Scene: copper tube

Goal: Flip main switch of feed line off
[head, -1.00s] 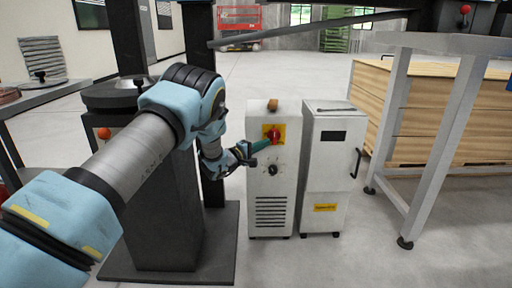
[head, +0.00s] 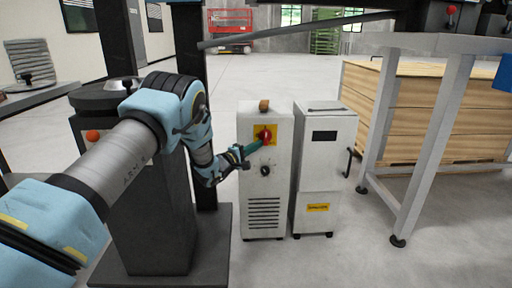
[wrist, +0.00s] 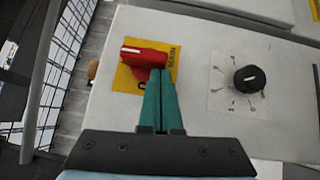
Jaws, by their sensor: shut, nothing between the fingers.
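The main switch (head: 265,135) is a red rotary handle on a yellow plate, high on the front of a white cabinet (head: 279,195). In the wrist view the red handle (wrist: 143,57) lies across the yellow plate (wrist: 126,78), where "MAIN" and a "0" can be read. My gripper (head: 256,147) has green fingers, shut together with nothing between them. In the wrist view its fingertips (wrist: 162,72) overlap the right end of the red handle; I cannot tell for sure whether they touch it.
A black knob (wrist: 249,79) with a dial sits below the switch. A second white cabinet (head: 325,165) stands close on the right. A grey-legged table (head: 430,150) and wooden crates (head: 430,115) are farther right. A dark pillar stands left of the cabinet.

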